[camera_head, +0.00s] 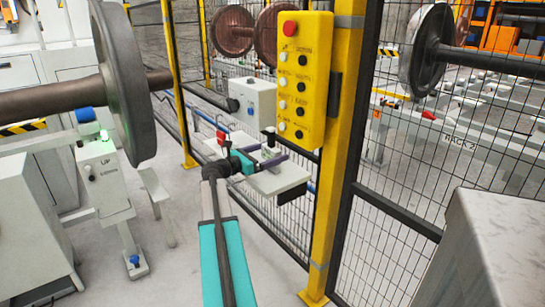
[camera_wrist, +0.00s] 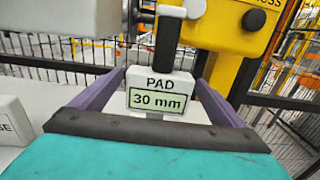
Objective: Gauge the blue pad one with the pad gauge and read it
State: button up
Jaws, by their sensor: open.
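The pad gauge (camera_wrist: 160,94) stands in the middle of the wrist view, a pale block with a black upright handle on top. Its display reads "PAD 30 mm". My gripper (camera_wrist: 161,77) has its purple fingers spread on either side of it, with gaps showing. In the head view my gripper (camera_head: 262,157) is over a small white shelf (camera_head: 285,178) by the fence, and the gauge is small there. A blue piece (camera_head: 84,114) sits beside the left wheel; I cannot tell whether it is blue pad one.
A yellow button panel (camera_head: 303,80) on a yellow post rises close behind the shelf. A grey box (camera_head: 252,103) stands beside it. Mesh fence (camera_head: 400,200) closes off the right. A wheelset (camera_head: 122,80) and a control pedestal (camera_head: 103,175) stand left. Floor between is clear.

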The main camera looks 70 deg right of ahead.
jog(key=shift+x, duration=2.25)
jog(key=shift+f, duration=0.1)
jog(key=shift+c, duration=0.2)
jog(key=c, duration=1.5)
jog(key=shift+r, duration=0.2)
